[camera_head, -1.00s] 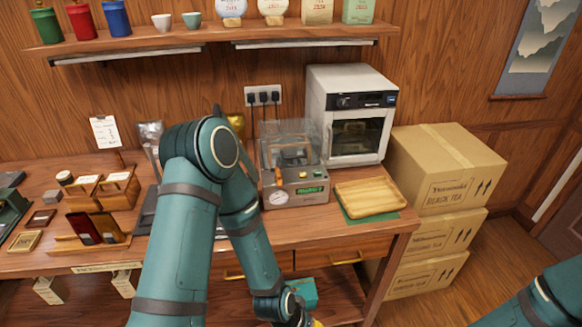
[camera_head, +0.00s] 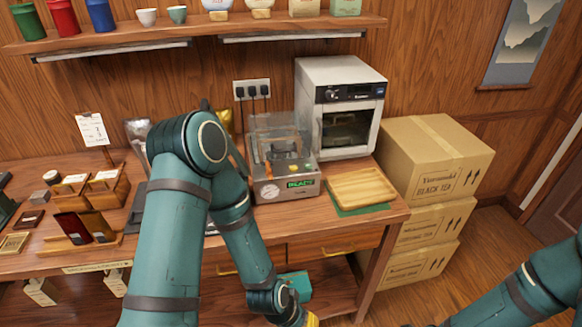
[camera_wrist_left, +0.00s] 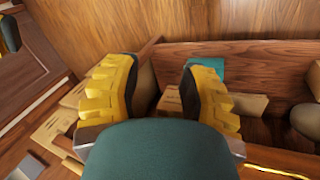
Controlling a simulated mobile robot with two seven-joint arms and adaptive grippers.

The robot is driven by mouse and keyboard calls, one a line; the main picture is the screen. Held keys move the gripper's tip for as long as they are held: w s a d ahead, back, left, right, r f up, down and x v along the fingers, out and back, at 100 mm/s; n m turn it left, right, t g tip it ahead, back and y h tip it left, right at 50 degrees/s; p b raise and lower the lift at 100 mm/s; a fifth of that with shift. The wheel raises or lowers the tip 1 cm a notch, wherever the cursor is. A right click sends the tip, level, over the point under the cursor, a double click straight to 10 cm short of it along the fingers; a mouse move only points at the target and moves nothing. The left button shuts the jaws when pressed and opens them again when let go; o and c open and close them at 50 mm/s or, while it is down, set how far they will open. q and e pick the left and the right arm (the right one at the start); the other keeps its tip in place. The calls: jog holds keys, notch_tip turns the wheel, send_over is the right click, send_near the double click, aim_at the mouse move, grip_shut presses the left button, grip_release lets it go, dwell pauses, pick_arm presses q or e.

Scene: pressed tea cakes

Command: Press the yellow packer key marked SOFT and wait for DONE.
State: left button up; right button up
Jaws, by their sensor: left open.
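The packer (camera_head: 284,186) is a grey machine with a clear cover, a round gauge and a lit green display on its front. The display's words are too small to read. I cannot make out the yellow SOFT key in the head view. My left arm bends in front of the bench, and the yellow tip of its gripper (camera_head: 312,320) shows at the bottom edge, low and well apart from the packer. In the left wrist view the left gripper (camera_wrist_left: 163,92) is open and empty between its yellow-backed fingers. My right arm shows at lower right; its gripper is out of view.
A wooden tray (camera_head: 362,187) lies on a green mat right of the packer. A white oven (camera_head: 341,105) stands behind it. Stacked cartons (camera_head: 435,165) stand right of the bench. Dark packets in a wooden rack (camera_head: 75,240) are at left. A teal box (camera_head: 297,284) sits below the bench.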

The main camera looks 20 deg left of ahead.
dwell(0.3)
pick_arm(q)
grip_shut()
dwell(0.6)
dwell(0.5)
pick_arm(e)
grip_shut()
